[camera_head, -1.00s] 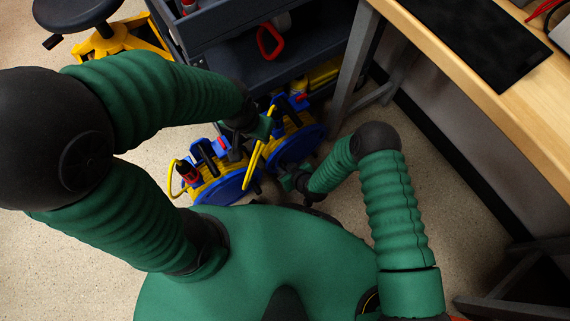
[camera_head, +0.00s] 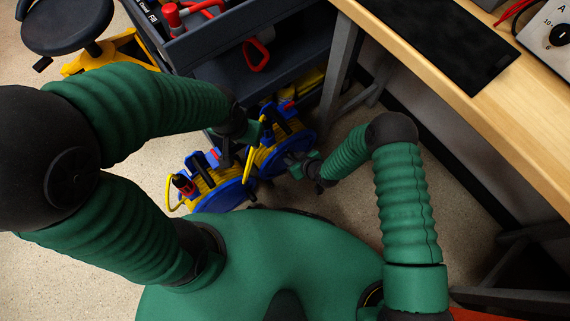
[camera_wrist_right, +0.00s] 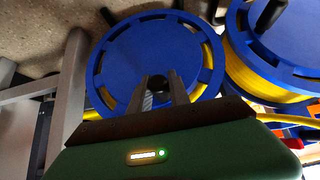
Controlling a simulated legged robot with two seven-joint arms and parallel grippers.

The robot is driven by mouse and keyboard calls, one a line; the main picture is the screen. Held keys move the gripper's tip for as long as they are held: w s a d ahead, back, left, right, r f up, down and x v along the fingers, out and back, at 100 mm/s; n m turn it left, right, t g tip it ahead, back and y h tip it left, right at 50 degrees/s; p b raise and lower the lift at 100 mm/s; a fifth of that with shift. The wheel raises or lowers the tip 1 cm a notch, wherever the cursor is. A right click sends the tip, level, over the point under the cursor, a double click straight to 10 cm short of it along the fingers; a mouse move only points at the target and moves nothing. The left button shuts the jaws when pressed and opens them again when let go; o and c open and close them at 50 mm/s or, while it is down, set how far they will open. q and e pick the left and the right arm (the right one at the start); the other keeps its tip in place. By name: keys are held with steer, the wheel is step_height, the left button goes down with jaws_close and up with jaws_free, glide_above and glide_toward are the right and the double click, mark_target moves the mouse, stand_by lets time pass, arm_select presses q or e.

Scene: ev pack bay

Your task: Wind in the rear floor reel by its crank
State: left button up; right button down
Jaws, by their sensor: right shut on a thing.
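Two cable reels with blue discs and yellow cable stand on the floor. The rear reel (camera_head: 301,144) is beside the bench leg, and its blue disc (camera_wrist_right: 125,60) fills the middle of the right wrist view. The other reel (camera_head: 228,197) stands left of it. My right gripper (camera_head: 296,166) is at the rear reel's face. In the right wrist view its fingers (camera_wrist_right: 157,92) are shut on a dark crank knob (camera_wrist_right: 157,83) in front of the disc. My left gripper (camera_head: 254,131) is beside the rear reel's upper left; its fingertips are hidden.
A dark tool cart (camera_head: 205,50) stands behind the reels. A wooden bench (camera_head: 480,90) with a grey leg (camera_head: 338,75) is close on the right. A stool (camera_head: 68,25) is at the far left. Open floor (camera_head: 120,185) lies left of the reels.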

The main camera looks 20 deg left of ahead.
steer(key=w+d+f+b, duration=0.2)
steer(key=w+d+b, duration=0.3)
steer(key=w, duration=0.2)
steer(key=shift+f, duration=0.4)
step_height(320, 180, down, 6)
steer(key=w+d+b, duration=0.1)
steer(key=b, duration=0.5)
steer(key=shift+w+d, duration=0.25)
steer(key=shift+w, duration=0.1)
steer(key=c, duration=1.1)
jaws_free()
steer(key=shift+r, duration=0.1)
steer(key=shift+c, duration=0.2)
